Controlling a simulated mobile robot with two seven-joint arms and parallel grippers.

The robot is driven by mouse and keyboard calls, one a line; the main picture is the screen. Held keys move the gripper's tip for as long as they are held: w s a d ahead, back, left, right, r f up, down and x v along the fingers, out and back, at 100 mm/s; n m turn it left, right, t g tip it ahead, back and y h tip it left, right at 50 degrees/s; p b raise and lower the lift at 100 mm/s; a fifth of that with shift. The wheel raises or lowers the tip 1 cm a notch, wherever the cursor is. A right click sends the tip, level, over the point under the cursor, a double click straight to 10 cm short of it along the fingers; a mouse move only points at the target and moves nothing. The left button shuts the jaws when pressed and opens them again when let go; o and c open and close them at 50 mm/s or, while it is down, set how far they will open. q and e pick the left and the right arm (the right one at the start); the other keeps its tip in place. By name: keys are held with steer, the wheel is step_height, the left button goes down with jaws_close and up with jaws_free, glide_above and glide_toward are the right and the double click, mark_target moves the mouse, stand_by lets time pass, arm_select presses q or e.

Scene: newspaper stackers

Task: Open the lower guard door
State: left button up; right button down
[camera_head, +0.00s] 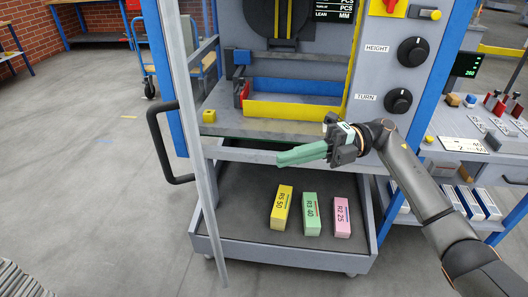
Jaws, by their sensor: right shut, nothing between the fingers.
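A tall, thin grey bar (189,120) runs down the left front of the machine, with a black loop handle (157,143) on its left side. It looks like the edge of a guard door seen nearly edge-on, standing out from the machine. I cannot tell exactly how far it is swung. The machine's opening beside it shows uncovered, with a yellow and blue tray frame (292,108) inside. My right gripper (281,160) is shut and empty, its green fingers pointing left in front of the machine's lower sill, well right of the handle. My left gripper is out of view.
A low grey shelf (250,249) below holds yellow (282,207), green (311,214) and pink (342,217) boxes. HEIGHT (413,51) and TURN (398,101) knobs are above my right arm. A side bench (480,152) stands right.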

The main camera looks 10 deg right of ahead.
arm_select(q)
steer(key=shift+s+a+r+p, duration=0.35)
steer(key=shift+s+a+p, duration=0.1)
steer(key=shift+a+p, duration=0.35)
arm_select(e)
steer(key=s+a, duration=0.2)
steer(key=a, duration=1)
steer(key=shift+s+a, duration=0.25)
steer(key=shift+a, duration=0.1)
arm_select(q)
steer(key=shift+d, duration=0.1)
